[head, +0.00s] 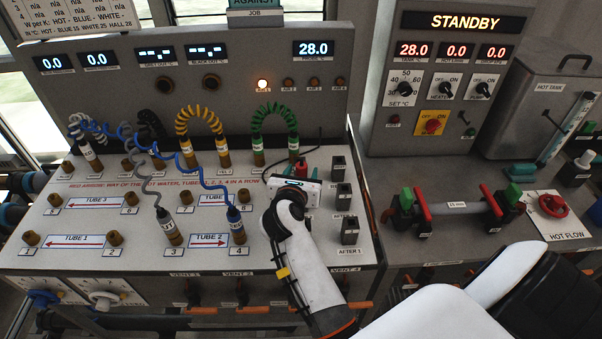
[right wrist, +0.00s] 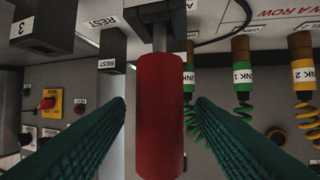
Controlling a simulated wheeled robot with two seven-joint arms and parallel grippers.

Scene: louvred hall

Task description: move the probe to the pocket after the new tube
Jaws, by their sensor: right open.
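The probe shows a red handle (right wrist: 160,115) on a metal shaft in the right wrist view; a bit of red (head: 302,167) shows in the head view. My right gripper (right wrist: 160,125) is open, its green fingers on either side of the handle with gaps visible. In the head view the right gripper (head: 301,174) is over the panel's right part. Black pockets line the panel's right edge: upper (head: 338,168), middle (head: 343,194) and lower, labelled AFTER 1 (head: 349,230). My left gripper is not in view.
Grey OUT plug (head: 168,228) and blue plug (head: 236,225) stand at the ends of TUBE 2. Yellow (head: 200,115) and green (head: 275,115) coils arch behind. Red-handled valves (head: 423,204) stand on the right bench.

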